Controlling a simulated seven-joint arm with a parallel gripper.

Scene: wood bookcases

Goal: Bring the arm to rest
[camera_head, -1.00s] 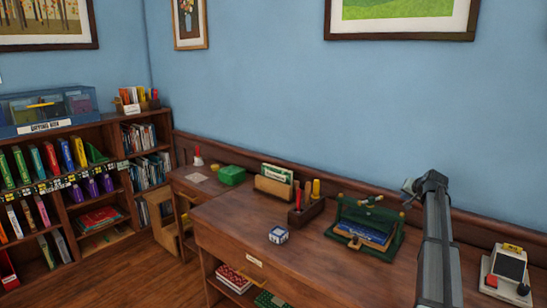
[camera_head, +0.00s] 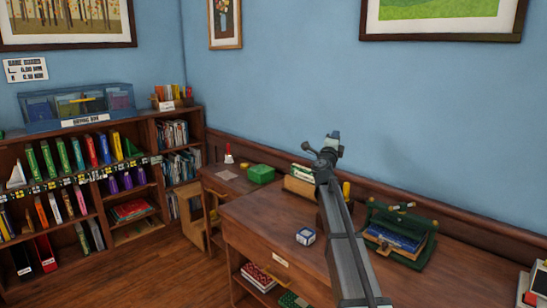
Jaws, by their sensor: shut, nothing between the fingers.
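My arm (camera_head: 342,225) reaches up from the bottom of the head view, in front of the desk. My gripper (camera_head: 310,149) is at its upper end, small and dark, seen against the blue wall. It is shut and empty, and it touches nothing that I can see. The arm covers part of the desk top and of the pencil holder behind it.
Bookcases (camera_head: 150,165) with several books stand at left. The floor (camera_head: 165,270) before them is clear.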

